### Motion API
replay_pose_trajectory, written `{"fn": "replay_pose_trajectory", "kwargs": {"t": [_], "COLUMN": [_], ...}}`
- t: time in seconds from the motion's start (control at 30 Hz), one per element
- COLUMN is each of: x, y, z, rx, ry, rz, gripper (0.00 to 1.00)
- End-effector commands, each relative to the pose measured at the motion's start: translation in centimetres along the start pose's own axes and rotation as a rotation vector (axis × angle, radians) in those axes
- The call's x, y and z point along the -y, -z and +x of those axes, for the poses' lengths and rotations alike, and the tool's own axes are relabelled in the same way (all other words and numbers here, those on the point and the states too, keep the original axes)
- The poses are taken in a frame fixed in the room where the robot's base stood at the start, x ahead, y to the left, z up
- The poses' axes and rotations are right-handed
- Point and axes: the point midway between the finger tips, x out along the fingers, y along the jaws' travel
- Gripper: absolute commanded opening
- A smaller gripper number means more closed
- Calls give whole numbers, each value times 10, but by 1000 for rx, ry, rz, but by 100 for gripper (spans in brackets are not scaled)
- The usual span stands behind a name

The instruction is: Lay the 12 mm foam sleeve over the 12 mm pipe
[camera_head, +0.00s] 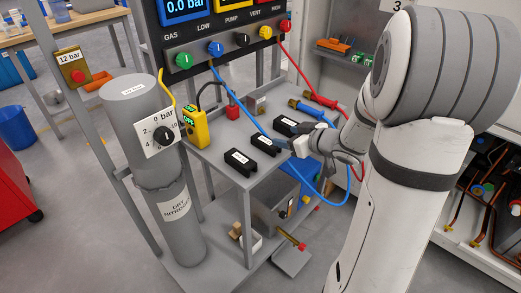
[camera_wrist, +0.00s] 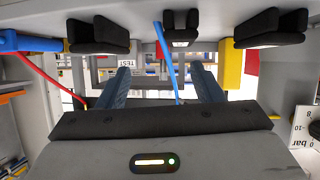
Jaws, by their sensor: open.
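Three black foam sleeves with white labels lie in a row on the grey bench: a near one (camera_head: 240,162), a middle one (camera_head: 264,146) and a far one (camera_head: 286,127). The labels are too small to read, so I cannot tell which is 12 mm. My gripper (camera_head: 287,143) is open beside the middle sleeve. In the wrist view, the open gripper (camera_wrist: 160,72) has nothing between its fingers; the middle sleeve (camera_wrist: 180,24) shows ahead, with one sleeve (camera_wrist: 98,34) to the left and another (camera_wrist: 271,28) to the right. Copper pipes (camera_head: 487,208) show at the right; their sizes are unreadable.
A blue hose (camera_head: 236,98) crosses the bench near the sleeves, and a red hose (camera_head: 300,68) runs behind. A yellow meter (camera_head: 194,127) and a grey nitrogen cylinder (camera_head: 138,103) stand at the left. The valve panel (camera_head: 225,40) rises behind the bench.

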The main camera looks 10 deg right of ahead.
Motion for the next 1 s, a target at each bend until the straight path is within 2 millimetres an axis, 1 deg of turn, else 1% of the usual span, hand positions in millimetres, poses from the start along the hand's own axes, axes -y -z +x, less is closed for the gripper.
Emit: {"fn": "replay_pose_trajectory", "kwargs": {"t": [0.03, 0.2, 0.47, 0.63, 0.73, 0.83, 1.0], "x": [4, 12, 19, 28, 29, 29, 29], "y": [-12, -19, -19, -22, -21, -18, -17], "z": [6, 11, 38, 63, 76, 82, 83], "rx": [-15, -43, -46, -46, -45, -46, -45], "ry": [36, 106, 114, 114, 113, 110, 108], "rz": [9, 22, 21, 20, 22, 22, 23], "gripper": [60, 60, 60, 60, 60, 60, 60]}}
